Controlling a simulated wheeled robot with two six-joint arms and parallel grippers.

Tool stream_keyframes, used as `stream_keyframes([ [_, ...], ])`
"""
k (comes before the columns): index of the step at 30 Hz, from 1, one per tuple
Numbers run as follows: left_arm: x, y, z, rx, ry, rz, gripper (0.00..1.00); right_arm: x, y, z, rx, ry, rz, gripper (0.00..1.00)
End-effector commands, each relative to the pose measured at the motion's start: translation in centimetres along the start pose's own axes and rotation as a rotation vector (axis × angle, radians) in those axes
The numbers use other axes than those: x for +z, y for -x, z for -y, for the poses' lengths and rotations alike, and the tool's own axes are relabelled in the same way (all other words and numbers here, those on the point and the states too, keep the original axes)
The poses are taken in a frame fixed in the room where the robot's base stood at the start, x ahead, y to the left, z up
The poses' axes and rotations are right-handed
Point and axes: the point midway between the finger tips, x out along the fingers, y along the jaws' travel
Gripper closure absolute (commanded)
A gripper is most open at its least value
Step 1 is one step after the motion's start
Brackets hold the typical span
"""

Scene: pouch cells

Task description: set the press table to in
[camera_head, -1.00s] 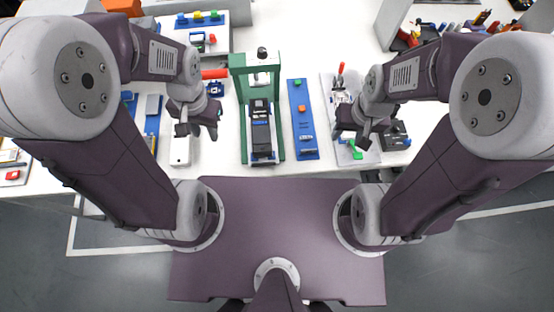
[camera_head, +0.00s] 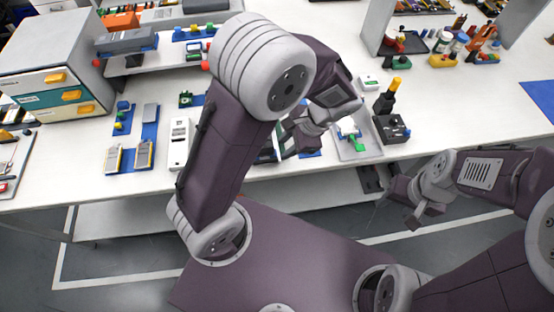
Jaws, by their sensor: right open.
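The press, a green frame with a dark sliding table in the earlier view, is now almost wholly hidden behind my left arm. Only a small green and pale sliver shows beside the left gripper, so the table's position cannot be told. My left gripper (camera_head: 288,140) is over the press area at the front of the bench. Its fingers are partly covered by its own arm, and whether it touches anything is unclear. My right gripper (camera_head: 418,213) is open and empty, in front of the bench edge over the floor.
A white drawer cabinet (camera_head: 50,68) stands at the left. A white slim device (camera_head: 179,143) lies left of my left arm. A plate with a green clamp (camera_head: 352,139) and a black box (camera_head: 391,129) are right of the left gripper.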

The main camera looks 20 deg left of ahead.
Motion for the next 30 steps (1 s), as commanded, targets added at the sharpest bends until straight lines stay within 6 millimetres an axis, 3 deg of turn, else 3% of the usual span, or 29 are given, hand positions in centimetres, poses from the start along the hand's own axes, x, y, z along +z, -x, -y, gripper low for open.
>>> stream_keyframes([
  [13,0.1,-7.9,-0.1,0.003,0.001,0.003,0.66,0.2,-1.3,0.0,0.000,0.000,0.000,0.51],
  [24,0.1,-8.9,0.0,0.002,0.002,-0.001,0.66,0.2,-1.3,0.0,0.000,0.000,0.000,0.51],
  [28,0.1,-8.9,0.0,0.002,0.002,-0.001,0.99,0.2,-1.3,0.0,0.000,0.000,0.000,0.51],
  [30,0.1,-8.9,0.0,0.002,0.002,-0.001,1.00,0.2,-1.3,0.0,0.000,0.000,0.000,0.51],
])
